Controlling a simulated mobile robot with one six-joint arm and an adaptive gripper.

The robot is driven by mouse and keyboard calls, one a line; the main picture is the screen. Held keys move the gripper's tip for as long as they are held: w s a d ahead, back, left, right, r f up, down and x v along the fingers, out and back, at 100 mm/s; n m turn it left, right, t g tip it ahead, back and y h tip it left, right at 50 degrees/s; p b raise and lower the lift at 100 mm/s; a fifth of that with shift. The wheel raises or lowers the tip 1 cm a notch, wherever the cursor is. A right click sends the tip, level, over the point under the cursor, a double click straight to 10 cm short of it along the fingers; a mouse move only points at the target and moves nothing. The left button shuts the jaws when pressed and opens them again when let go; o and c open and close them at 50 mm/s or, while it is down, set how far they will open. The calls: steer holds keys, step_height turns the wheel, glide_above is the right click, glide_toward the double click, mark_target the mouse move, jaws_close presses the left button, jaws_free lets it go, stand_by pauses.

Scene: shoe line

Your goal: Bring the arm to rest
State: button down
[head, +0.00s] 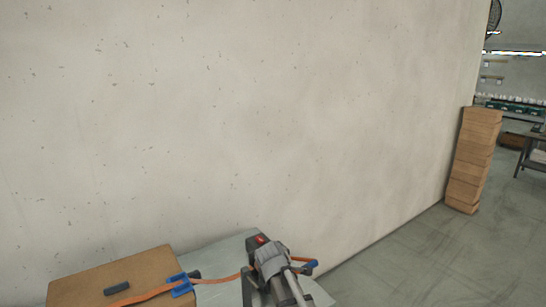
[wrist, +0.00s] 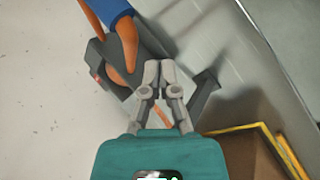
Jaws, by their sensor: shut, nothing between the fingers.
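My gripper (wrist: 159,70) shows in the middle of the wrist view, with its two grey fingers together and nothing between them. Its teal body fills the bottom of that view. A dark device (wrist: 135,62) with an orange and blue part lies beyond the fingers, up and to the left. I cannot tell whether the fingers touch it. I cannot make out my gripper for certain in the head view.
In the head view, a brown box top (head: 85,287), an orange strap (head: 150,294) and a grey device (head: 270,258) lie low before a bare wall (head: 240,120). Stacked boxes (head: 473,160) stand right. A yellow-edged brown box (wrist: 245,140) is close to my gripper's right.

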steer(key=s+d+f+m+g+y+b, duration=0.1)
steer(key=s+d+f+m+g+b, duration=0.1)
steer(key=s+d+m, duration=0.4)
steer(key=s+d+f+m+g+y+b, duration=0.2)
steer(key=s+d+f+m, duration=0.3)
steer(key=s+m, duration=0.4)
steer(key=s+d+g, duration=0.1)
steer(key=s, duration=0.2)
steer(key=shift+s+d, duration=0.4)
steer(key=shift+a, duration=0.15)
